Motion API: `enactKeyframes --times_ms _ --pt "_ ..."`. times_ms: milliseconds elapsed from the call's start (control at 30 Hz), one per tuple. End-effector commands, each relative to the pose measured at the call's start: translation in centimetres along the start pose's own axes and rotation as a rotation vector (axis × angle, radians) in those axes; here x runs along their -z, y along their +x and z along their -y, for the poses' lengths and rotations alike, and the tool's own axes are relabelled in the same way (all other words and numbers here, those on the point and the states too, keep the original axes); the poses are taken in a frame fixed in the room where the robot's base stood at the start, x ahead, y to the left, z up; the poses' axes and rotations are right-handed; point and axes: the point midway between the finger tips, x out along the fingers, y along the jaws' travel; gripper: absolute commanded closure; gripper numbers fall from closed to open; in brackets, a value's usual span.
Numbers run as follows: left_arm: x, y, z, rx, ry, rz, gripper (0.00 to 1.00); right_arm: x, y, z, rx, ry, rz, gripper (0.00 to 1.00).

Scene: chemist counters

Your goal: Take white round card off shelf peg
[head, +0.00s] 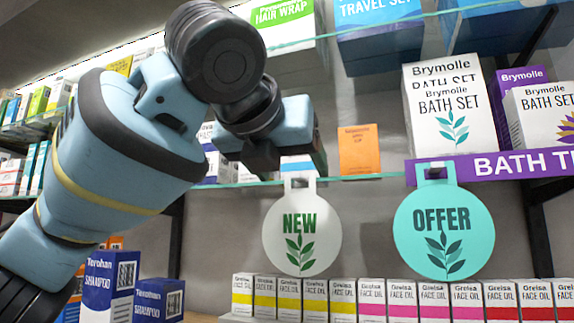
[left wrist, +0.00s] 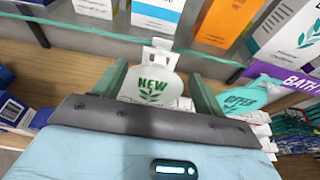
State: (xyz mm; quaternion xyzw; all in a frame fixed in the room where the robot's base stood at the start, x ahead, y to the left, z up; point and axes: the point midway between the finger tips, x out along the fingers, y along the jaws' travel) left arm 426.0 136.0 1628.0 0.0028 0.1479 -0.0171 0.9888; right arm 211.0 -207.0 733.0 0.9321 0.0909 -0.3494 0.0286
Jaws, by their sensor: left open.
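The white round card (head: 301,240), printed NEW with green leaves, hangs by its slotted tab at the edge of the glass shelf (head: 350,177) in the head view. My left gripper (head: 292,160) is open and empty, just above and in front of the card's tab, partly covering the shelf edge there. In the left wrist view the white card (left wrist: 150,88) shows between the spread fingers of my left gripper (left wrist: 158,73), one finger on each side. Whether a finger touches the card cannot be told. The peg itself is not clearly visible. My right gripper is not in view.
A teal OFFER card (head: 444,230) hangs to the right of the white one. A row of face oil boxes (head: 400,298) stands below both cards. An orange box (head: 359,150) and bath set boxes (head: 450,105) stand on the glass shelf. Blue shampoo boxes (head: 108,285) stand lower left.

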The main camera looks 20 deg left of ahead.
Motion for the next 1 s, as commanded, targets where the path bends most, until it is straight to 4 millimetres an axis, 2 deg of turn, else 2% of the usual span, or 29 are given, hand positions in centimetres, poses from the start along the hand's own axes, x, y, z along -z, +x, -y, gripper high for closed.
enactKeyframes --times_ms 300,500,700,933,1000 --pt "0.1 4.4 0.0 -0.001 -0.001 -0.005 0.29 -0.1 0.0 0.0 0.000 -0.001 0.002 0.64" --pt "0.1 6.6 0.0 0.000 0.000 -0.003 0.29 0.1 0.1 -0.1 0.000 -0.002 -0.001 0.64" --pt "0.1 7.4 0.0 0.000 0.000 -0.001 0.29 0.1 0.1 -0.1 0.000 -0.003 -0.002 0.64" --pt "0.1 7.5 0.0 0.000 0.000 -0.001 0.29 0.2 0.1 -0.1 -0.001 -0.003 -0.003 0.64" --pt "0.1 7.5 0.0 0.000 0.000 -0.001 0.37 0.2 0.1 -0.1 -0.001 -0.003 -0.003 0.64"
